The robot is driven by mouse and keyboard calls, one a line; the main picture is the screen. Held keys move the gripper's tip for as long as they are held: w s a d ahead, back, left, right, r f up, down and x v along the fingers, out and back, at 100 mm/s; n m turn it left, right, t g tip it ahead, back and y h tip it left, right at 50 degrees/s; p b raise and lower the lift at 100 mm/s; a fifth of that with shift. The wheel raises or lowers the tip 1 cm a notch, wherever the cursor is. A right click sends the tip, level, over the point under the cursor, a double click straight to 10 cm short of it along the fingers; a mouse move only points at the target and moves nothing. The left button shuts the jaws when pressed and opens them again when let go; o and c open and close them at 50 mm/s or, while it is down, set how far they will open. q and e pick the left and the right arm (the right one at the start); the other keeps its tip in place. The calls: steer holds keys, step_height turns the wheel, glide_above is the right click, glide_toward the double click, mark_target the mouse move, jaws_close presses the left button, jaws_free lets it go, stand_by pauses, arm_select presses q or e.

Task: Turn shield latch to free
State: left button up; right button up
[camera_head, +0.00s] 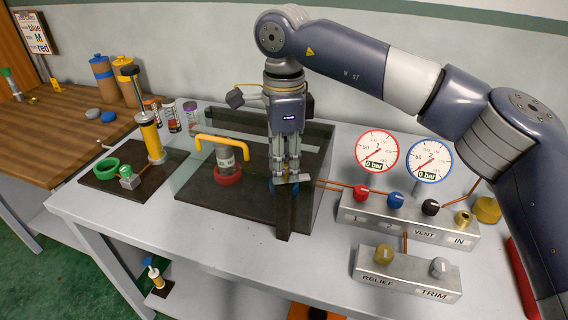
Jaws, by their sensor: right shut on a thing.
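My right gripper (288,178) points straight down over the dark base plate (200,197) of the vise station. Its fingers are shut on a small pale metal bar (303,178), which looks like the shield latch at the front of the shield. The bar lies roughly crosswise above a dark upright strip; the fingers hide part of it. The clear shield has a yellow handle (222,140). Behind it, a grey cylinder (225,160) stands in a red ring (228,175). A blue ring (280,186) is partly hidden behind the fingers. My left gripper is not in view.
Two gauges (377,151) reading 0 bar and a valve block (400,217) stand at the right, with a relief and trim block (405,274) in front. A yellow hand pump (151,137) and green ring (100,168) are at left.

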steer(key=m+b, duration=0.1)
steer(key=m, duration=0.4)
steer(key=shift+m, duration=0.4)
stand_by(0.3)
steer(key=o, duration=1.1)
step_height(320, 180, up, 12)
steer(key=shift+r, duration=0.1)
